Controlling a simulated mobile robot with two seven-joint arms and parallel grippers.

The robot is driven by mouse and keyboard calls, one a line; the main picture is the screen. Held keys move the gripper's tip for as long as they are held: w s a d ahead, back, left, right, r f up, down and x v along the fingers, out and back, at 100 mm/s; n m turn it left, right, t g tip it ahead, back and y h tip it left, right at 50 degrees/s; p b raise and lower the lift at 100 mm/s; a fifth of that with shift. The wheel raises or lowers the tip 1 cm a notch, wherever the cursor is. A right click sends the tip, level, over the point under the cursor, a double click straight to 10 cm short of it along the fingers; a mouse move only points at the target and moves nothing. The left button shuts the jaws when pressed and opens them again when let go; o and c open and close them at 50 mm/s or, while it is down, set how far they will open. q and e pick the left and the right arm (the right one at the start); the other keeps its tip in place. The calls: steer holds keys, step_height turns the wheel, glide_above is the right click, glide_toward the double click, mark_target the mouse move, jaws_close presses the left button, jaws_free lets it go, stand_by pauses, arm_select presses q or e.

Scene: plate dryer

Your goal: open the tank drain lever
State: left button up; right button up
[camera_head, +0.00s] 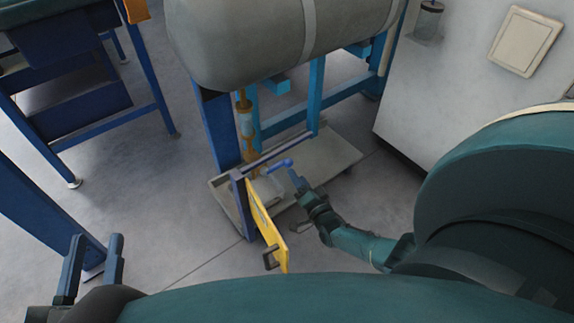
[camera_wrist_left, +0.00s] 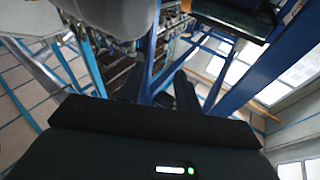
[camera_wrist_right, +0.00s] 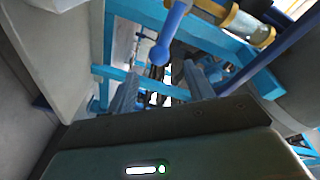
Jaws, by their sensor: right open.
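The tank drain lever (camera_head: 280,165) is a short blue handle with a rounded end, on the brass drain pipe (camera_head: 247,140) below the grey tank (camera_head: 240,55). In the right wrist view the lever (camera_wrist_right: 172,35) hangs into the upper middle, its knob just beyond and between the open fingers. My right gripper (camera_head: 296,182) is open and empty, close beside the lever's free end in the head view; contact cannot be told. My left gripper (camera_head: 97,245) is open and empty at the lower left, far from the lever; its fingers also show in the left wrist view (camera_wrist_left: 158,88).
A yellow panel (camera_head: 266,222) with a dark handle stands on a blue post in front of the pipe. A pale base plate (camera_head: 335,160) lies under the tank. A white cabinet (camera_head: 440,90) stands at right. Blue frames stand at left, with open floor between.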

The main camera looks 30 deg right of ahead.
mark_target(290, 166)
steer(key=w+b, duration=0.1)
steer(key=w, duration=0.1)
steer(key=w+b, duration=0.1)
steer(key=w, duration=0.3)
steer(key=shift+w+d+f+b, duration=0.15)
steer(key=shift+w+d+b, duration=0.1)
steer(key=shift+d+b, duration=0.15)
arm_select(q)
steer(key=shift+w+a+r+m+t+h, duration=0.1)
steer(key=shift+w+r+m+t+h, duration=0.15)
steer(key=shift+r+m+h, duration=0.3)
steer(key=shift+w+d+r+m+t+h, duration=0.1)
steer(key=shift+w+r+m+t+h, duration=0.1)
steer(key=shift+r+m+t+h, duration=0.3)
steer(key=shift+w+a+r+m+t+h, duration=0.1)
steer(key=shift+w+r+m+h, duration=0.2)
steer(key=shift+r, duration=0.4)
arm_select(e)
steer(key=shift+w+d, duration=0.1)
steer(key=shift+w, duration=0.6)
arm_select(q)
steer(key=shift+s, duration=0.1)
arm_select(e)
jaws_close()
